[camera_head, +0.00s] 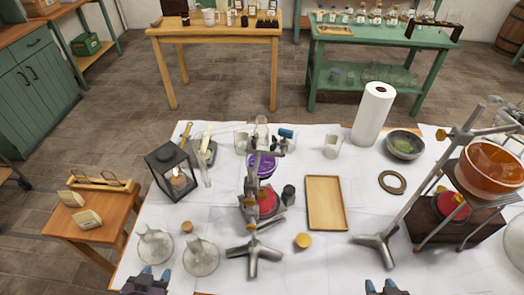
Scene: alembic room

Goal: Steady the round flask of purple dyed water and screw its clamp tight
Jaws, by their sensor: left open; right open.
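The round flask of purple dyed water (265,168) sits near the middle of the white-covered table, above a red-topped burner or heater (266,203). A metal stand (252,240) with a three-legged base rises in front of it and partly hides it. The clamp (279,149) shows near the stand's top at the flask's neck; whether its screw is tight I cannot tell. My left gripper (156,274) is open and empty at the bottom edge, left of the flask. My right gripper (381,286) is open and empty at the bottom edge, to the right. Both are well apart from the flask.
A wooden tray (326,203), yellow lid (303,241) and dark jar (289,194) lie right of the stand. Clear flasks (201,258) and a black lantern (173,171) stand at left.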

